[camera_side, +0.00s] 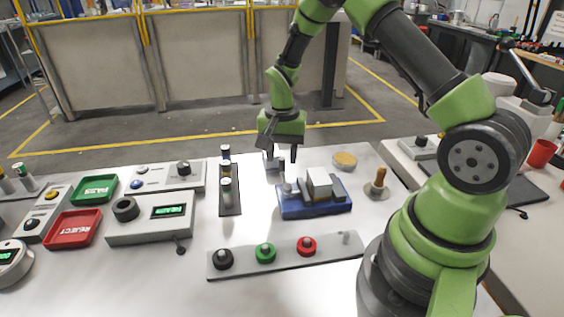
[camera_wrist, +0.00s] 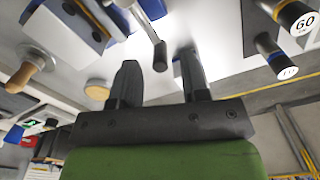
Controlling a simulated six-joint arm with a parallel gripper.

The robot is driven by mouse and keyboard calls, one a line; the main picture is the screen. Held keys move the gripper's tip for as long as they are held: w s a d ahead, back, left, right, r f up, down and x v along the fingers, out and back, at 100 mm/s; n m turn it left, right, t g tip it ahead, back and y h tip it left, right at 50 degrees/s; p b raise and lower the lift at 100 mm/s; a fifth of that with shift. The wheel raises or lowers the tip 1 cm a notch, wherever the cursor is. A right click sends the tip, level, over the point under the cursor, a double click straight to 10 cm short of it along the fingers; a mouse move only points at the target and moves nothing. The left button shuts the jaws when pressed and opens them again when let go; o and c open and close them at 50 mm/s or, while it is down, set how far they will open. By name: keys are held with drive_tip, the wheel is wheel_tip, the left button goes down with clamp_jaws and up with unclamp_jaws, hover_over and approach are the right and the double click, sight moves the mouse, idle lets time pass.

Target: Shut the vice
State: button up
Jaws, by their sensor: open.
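The vice (camera_side: 313,208) has a blue base and grey metal jaws and sits on the white table, right of centre in the side view. Its blue body shows partly at the upper left of the wrist view (camera_wrist: 82,28). I cannot tell how wide its jaws stand apart. My gripper (camera_side: 281,157) points down behind and left of the vice. In the wrist view its two dark fingers (camera_wrist: 158,60) are spread. A grey bar with a rounded end (camera_wrist: 146,24), seemingly the vice handle, reaches between them in the picture. I cannot tell whether they touch it.
A wooden-handled stamp (camera_side: 379,184) and a tan disc (camera_side: 345,159) stand right of and behind the vice. A dark rack with several cylinders (camera_side: 230,200) stands left. A panel with black, green and red knobs (camera_side: 286,256) lies in front. Red (camera_side: 73,228) and green trays (camera_side: 95,189) are farther left.

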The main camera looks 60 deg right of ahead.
sight(284, 174)
drive_tip(key=shift+f, duration=1.35)
clamp_jaws()
